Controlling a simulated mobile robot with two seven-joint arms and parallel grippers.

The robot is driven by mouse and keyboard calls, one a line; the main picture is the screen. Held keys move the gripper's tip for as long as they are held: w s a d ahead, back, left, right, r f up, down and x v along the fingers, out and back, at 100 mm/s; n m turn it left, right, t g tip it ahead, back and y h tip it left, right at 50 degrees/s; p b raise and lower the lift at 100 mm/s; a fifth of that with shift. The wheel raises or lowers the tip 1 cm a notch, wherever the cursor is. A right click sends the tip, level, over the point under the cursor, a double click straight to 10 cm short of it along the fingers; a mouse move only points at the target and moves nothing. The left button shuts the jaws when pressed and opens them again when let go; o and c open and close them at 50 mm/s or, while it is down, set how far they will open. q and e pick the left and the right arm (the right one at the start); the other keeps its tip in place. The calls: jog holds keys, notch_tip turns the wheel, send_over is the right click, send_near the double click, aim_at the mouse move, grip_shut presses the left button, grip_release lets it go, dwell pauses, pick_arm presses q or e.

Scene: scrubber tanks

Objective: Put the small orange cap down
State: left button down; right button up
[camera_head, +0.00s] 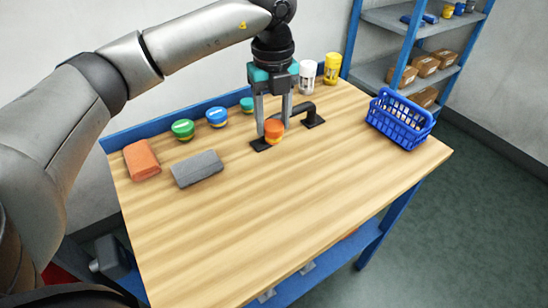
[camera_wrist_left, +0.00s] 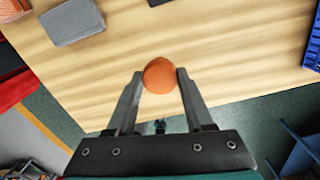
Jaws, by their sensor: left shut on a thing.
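The small orange cap (camera_head: 273,132) is between the fingertips of my left gripper (camera_head: 273,122), which points down over the back middle of the wooden table (camera_head: 260,220). The left wrist view also shows the round orange cap (camera_wrist_left: 159,76) pinched between both fingertips of the left gripper (camera_wrist_left: 160,74). In the head view the cap overlaps a black handle (camera_head: 301,110) on the table. I cannot tell whether the cap touches the table or hangs above it. My right gripper is in neither view.
An orange block (camera_head: 141,160) and a grey block (camera_head: 197,168) lie at the left. Green (camera_head: 183,129) and blue (camera_head: 217,116) lidded jars line the back edge. White (camera_head: 307,77) and yellow (camera_head: 332,67) containers stand behind. A blue basket (camera_head: 400,119) is right. The table's front is clear.

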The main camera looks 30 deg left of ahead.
aim_at(273, 141)
pick_arm(q)
notch_tip(273, 141, down, 6)
jog(key=shift+r+b, duration=0.15)
jog(key=shift+b, duration=0.2)
jog(key=shift+f, duration=0.5)
jog(key=shift+f+b, duration=0.45)
jog(key=shift+f, duration=1.55)
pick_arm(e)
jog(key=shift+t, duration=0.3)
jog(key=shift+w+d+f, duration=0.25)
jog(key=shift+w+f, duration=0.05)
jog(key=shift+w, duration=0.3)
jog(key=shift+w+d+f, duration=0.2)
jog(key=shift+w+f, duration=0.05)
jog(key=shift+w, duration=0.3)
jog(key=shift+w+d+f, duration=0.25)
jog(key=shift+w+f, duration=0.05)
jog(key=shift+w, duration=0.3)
pick_arm(q)
jog(key=shift+f, duration=0.15)
jog(key=shift+c, duration=1.4)
grip_release()
